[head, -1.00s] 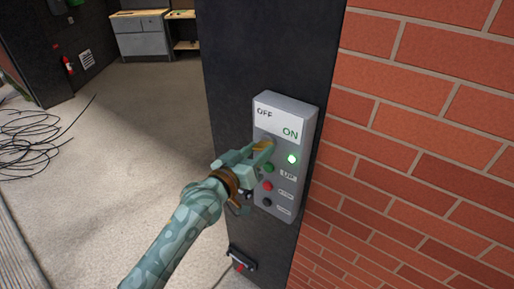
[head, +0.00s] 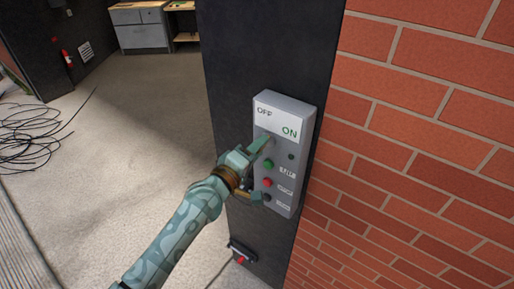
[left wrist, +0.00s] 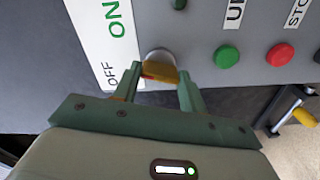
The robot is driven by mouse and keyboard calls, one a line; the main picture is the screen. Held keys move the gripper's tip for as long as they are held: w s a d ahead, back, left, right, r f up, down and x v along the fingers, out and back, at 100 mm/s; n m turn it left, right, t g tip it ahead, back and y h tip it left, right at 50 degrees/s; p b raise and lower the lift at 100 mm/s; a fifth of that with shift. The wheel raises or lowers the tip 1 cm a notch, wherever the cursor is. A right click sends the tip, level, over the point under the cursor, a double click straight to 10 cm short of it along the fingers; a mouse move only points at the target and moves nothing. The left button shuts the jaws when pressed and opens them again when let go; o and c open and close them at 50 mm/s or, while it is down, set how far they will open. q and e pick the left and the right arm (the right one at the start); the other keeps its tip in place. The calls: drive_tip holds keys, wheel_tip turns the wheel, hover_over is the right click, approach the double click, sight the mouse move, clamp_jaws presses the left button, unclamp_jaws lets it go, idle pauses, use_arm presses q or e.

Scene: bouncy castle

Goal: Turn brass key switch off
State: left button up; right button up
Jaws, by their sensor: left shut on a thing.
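The grey control box (head: 299,122) is fixed on a dark post. Its white label reads OFF and ON. My left gripper (head: 267,143) is at the switch just below this label. In the left wrist view, the brass key (left wrist: 160,73) sits in a round silver lock, between the fingers of my left gripper (left wrist: 160,88). The gripper is shut on the key. In the head view the key is hidden by the fingers. The indicator lamp (head: 291,156) on the box is dark. My right gripper is out of view.
Below the switch are a green button (head: 268,164), a red button (head: 267,182) and a black button (head: 267,198). A brick wall (head: 420,130) stands right of the post. Cables (head: 40,135) lie on the floor at left. A bracket (head: 241,252) sits low on the post.

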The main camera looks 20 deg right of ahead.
use_arm(q)
drive_tip(key=shift+n, duration=1.6)
drive_tip(key=o, duration=1)
drive_tip(key=p+v, duration=0.1)
drive_tip(key=v, duration=1.5)
drive_tip(key=shift+a, duration=0.15)
